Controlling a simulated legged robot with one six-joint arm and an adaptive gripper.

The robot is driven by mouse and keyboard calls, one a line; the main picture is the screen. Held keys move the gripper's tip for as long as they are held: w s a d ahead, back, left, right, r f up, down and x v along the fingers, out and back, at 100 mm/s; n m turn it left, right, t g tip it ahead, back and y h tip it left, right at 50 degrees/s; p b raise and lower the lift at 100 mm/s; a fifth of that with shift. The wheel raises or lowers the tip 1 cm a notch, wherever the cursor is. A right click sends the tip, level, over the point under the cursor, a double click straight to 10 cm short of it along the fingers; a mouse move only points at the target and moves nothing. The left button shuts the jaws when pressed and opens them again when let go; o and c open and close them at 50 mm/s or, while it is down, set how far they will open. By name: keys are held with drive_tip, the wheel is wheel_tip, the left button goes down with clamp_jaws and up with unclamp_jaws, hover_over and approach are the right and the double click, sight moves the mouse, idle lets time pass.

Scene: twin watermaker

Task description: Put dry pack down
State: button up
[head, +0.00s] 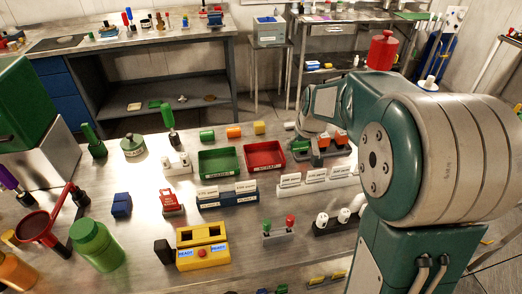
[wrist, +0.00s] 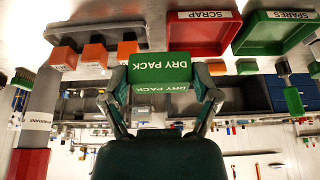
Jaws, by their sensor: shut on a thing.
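The dry pack (wrist: 160,66) is a green block with a white "DRY PACK" label. In the wrist view my gripper (wrist: 163,78) is shut on it, one finger at each side. In the head view a green block (head: 300,146), likely the dry pack, shows below my arm at the left end of a grey rack (head: 318,160); my fingers are mostly hidden there. Orange blocks (head: 340,139) stand in the rack just right of it. In the wrist view the orange blocks (wrist: 95,56) are left of the dry pack. I cannot tell whether the pack touches the rack.
A red scrap tray (head: 281,164) and a green spares tray (head: 202,170) are left of the rack. White labelled blocks (head: 315,177) stand in front of it. A yellow box (head: 203,262) and green bottle (head: 96,247) are nearer. Bare metal table shows between items.

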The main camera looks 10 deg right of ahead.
drive_tip(key=w+a+f, duration=0.1)
drive_tip(key=w, duration=0.1)
drive_tip(key=w+a+f, duration=0.1)
drive_tip(key=w+a, duration=0.1)
drive_tip(key=w+a+f, duration=0.1)
drive_tip(key=w, duration=0.1)
drive_tip(key=shift+w+a+f, duration=0.25)
drive_tip(key=shift+w+f, duration=0.15)
hover_over(263, 157)
drive_tip(key=s, duration=0.2)
drive_tip(key=f, duration=0.5)
drive_tip(key=shift+w+d+f, duration=0.1)
drive_tip(key=shift+d, duration=0.15)
drive_tip(key=f, duration=0.4)
drive_tip(key=shift+w+a, duration=0.2)
drive_tip(key=shift+w, duration=0.1)
drive_tip(key=o, duration=1)
drive_tip(key=shift+c, duration=0.2)
